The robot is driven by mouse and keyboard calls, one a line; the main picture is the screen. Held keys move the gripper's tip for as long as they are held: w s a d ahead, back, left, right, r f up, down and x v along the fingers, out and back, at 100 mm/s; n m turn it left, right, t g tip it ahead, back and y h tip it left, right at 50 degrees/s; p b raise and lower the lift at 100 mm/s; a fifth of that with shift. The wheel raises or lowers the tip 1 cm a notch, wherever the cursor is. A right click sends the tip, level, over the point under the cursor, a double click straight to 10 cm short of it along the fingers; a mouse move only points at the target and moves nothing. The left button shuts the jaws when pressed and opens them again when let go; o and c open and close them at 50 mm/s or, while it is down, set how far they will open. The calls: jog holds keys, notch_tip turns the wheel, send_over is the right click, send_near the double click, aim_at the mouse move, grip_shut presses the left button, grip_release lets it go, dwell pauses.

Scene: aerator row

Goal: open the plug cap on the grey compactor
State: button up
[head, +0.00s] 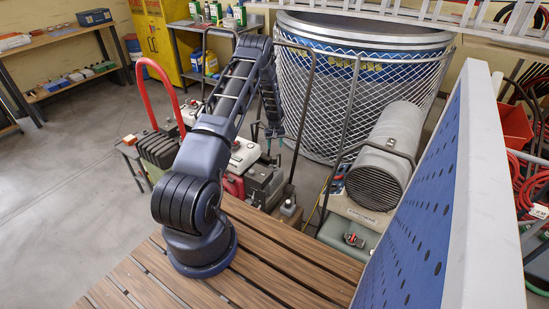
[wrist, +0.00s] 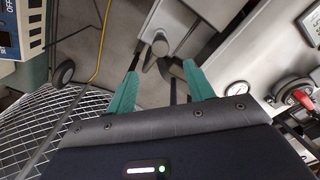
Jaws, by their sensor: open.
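My gripper (wrist: 162,85) is open in the wrist view, its two teal fingers apart with nothing held between them. Beyond the fingertips is a dark grey metal fitting (wrist: 158,47) beside a light grey box-shaped body (wrist: 185,22). I cannot tell whether the fitting is the plug cap, or whether the fingers touch it. In the head view my gripper (head: 268,133) hangs at the end of the arm, small and partly hidden, above a grey machine (head: 264,182). That machine may be the grey compactor; its cap cannot be made out there.
A large mesh-guarded drum (head: 340,90) stands behind, its mesh close at left in the wrist view (wrist: 50,125). A grey cylindrical heater (head: 385,155) is to the right. A pressure gauge (wrist: 238,92) and a red-handled fitting (wrist: 298,97) show at right.

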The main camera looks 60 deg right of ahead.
aim_at(274, 157)
notch_tip(274, 157, down, 10)
jog(key=shift+r, duration=0.25)
dwell(0.3)
grip_shut()
